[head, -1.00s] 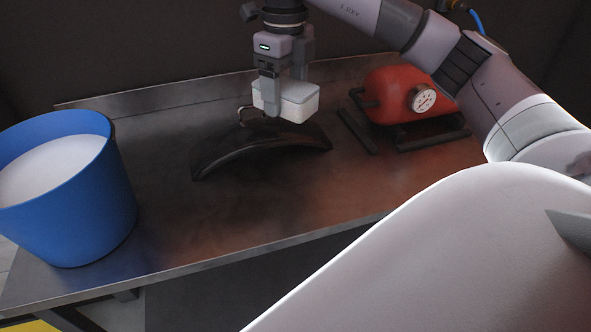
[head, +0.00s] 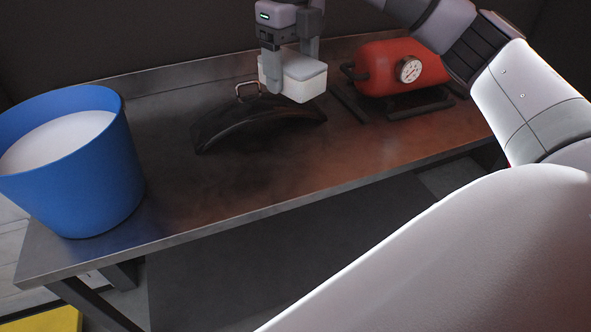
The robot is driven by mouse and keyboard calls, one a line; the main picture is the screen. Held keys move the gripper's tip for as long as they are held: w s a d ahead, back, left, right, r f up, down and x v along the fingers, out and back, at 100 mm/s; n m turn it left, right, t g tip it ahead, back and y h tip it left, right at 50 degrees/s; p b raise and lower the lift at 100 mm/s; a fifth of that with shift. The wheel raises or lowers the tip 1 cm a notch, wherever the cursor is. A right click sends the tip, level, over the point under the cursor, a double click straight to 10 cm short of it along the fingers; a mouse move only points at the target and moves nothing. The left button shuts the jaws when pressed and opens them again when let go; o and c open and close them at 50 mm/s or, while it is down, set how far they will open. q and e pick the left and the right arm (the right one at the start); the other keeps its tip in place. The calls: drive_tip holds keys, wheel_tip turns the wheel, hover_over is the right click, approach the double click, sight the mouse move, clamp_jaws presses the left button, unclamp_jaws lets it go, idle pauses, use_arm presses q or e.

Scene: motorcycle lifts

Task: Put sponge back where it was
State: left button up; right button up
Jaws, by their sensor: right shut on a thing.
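The sponge is a white block (head: 303,77) in the head view, held above the metal bench. My right gripper (head: 290,58) points down and is shut on it. The sponge hangs just above and in front of the right part of a black curved fender (head: 245,122) lying on the bench; I cannot tell whether they touch. A blue bucket (head: 85,190) with whitish contents (head: 55,142) stands at the left end of the bench. My left gripper is not in view.
The metal bench (head: 200,190) has a clear front and middle. A red tank with a gauge (head: 385,70) stands at the back right. A small metal loop (head: 247,90) rises behind the fender. A dark wall closes the back.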

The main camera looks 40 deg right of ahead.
drive_tip(key=b, duration=0.1)
hover_over(293, 171)
wheel_tip(293, 171, down, 6)
drive_tip(key=r, duration=0.1)
wheel_tip(293, 171, down, 9)
drive_tip(key=shift+f, duration=0.2)
wheel_tip(293, 171, down, 5)
drive_tip(key=shift+f, duration=0.15)
drive_tip(key=shift+w, duration=0.1)
drive_tip(key=shift+f, duration=0.2)
drive_tip(key=o, duration=0.9)
drive_tip(key=shift+o, duration=0.2)
